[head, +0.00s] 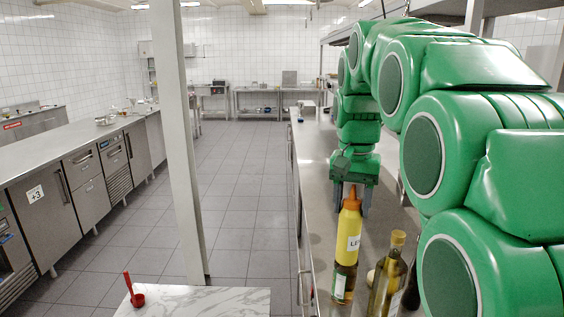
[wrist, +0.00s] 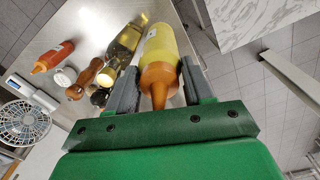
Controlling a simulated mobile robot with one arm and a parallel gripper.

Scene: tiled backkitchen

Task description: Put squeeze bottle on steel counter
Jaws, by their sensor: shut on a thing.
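A yellow squeeze bottle (head: 347,243) with an orange nozzle is upright over the steel counter (head: 316,165) on the right in the head view. My gripper (head: 352,200) points down from above and is shut on the bottle's upper part. The wrist view shows the squeeze bottle (wrist: 165,50) between both fingers of my gripper (wrist: 160,78), its orange nozzle toward the palm. I cannot tell whether its base touches the counter.
An oil bottle (head: 388,275) stands close to the right of the squeeze bottle. The wrist view also shows a pepper mill (wrist: 85,77), a red-orange bottle (wrist: 54,57) and a small fan (wrist: 22,122). A marble-topped table (head: 205,300) with a red scoop (head: 137,298) is front left.

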